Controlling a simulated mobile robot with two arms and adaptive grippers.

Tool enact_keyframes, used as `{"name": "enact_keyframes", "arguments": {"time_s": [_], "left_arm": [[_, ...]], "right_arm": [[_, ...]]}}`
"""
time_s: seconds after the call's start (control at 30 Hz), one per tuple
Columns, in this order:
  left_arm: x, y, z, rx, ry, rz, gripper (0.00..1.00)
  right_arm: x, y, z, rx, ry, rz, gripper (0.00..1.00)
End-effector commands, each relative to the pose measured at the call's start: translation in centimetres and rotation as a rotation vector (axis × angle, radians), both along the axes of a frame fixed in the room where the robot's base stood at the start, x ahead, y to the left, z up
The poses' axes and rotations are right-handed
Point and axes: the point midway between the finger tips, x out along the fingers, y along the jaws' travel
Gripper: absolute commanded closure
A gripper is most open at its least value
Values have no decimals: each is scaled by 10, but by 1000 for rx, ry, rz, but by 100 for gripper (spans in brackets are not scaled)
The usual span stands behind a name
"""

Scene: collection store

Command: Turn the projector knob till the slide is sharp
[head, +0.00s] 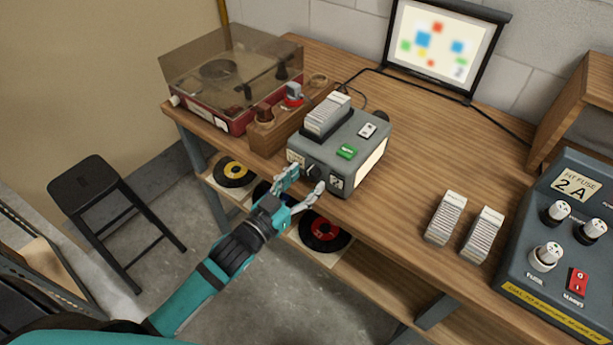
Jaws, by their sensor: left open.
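The grey slide projector (352,160) stands on the wooden bench with a stack of slides (327,113) in its top. A dark knob (311,170) shows on its front face, beside a pale label. The screen (441,38) at the back shows blurred coloured squares, so the slide looks out of focus. My left gripper (303,186) is open at the projector's front, its fingers spread close below the knob. I cannot tell whether a finger touches the knob. My right gripper is not in view.
A red turntable (228,105) with a clear lid stands at the bench's left end, next to a wooden holder (290,121). Two slide trays (464,228) and a grey control box (565,240) are at the right. Records lie on the shelf below. A black stool (97,187) stands left.

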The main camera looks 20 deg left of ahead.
Motion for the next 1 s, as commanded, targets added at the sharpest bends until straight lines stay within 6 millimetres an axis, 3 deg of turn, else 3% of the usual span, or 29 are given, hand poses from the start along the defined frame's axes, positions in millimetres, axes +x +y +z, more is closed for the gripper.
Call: {"name": "enact_keyframes", "arguments": {"time_s": [0.13, 0.43, 0.83, 1.0], "left_arm": [[10, -4, 0, 0, 0, 0, 46], [11, -4, 0, 0, 0, 0, 46], [11, -4, 0, 0, 0, 0, 98], [11, -4, 3, 71, -25, 1, 100]], "right_arm": [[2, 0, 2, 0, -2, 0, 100], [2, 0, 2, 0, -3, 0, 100], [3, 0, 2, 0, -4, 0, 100], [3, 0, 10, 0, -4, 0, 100]]}}
